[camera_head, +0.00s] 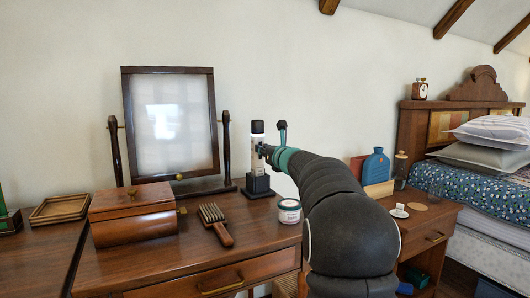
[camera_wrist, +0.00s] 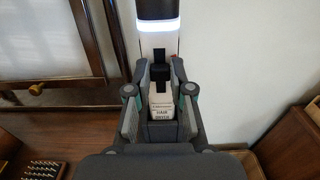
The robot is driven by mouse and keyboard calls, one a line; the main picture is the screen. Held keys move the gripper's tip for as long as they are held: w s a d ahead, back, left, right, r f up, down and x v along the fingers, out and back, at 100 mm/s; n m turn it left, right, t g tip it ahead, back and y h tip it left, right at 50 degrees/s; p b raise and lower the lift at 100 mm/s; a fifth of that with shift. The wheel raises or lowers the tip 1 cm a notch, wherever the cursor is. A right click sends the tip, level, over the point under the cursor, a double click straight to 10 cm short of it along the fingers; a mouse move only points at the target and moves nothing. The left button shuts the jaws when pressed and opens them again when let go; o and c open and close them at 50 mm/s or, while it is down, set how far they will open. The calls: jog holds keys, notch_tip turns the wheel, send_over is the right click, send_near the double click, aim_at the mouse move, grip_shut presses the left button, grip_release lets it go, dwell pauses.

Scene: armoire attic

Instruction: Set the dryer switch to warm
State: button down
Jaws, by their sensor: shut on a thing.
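The hair dryer (camera_head: 257,143) is white with a black top and stands upright in a black base on the dresser, right of the mirror. In the wrist view its black top (camera_wrist: 158,9) has a glowing white ring below it. My gripper (camera_wrist: 160,74) is at the front of the dryer, its fingertips shut on the small black switch (camera_wrist: 160,73). A white label (camera_wrist: 161,113) reading "HAIR DRYER" shows between the fingers. The fingers hide the switch's sides and any position marks. In the head view my arm reaches in from the right and hides much of the contact.
A tilting mirror (camera_head: 172,128) stands left of the dryer. A wooden box (camera_head: 133,213), a brush (camera_head: 216,225) and a jar (camera_head: 289,211) sit on the dresser (camera_head: 165,262). A blue hot-water bottle (camera_head: 376,167) is right of my arm.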

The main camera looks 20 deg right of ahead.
jog(key=shift+r, duration=0.9)
jog(key=shift+f, duration=0.1)
jog(key=c, duration=1)
grip_release()
jog(key=s, duration=1.2)
jog(key=shift+d, duration=0.2)
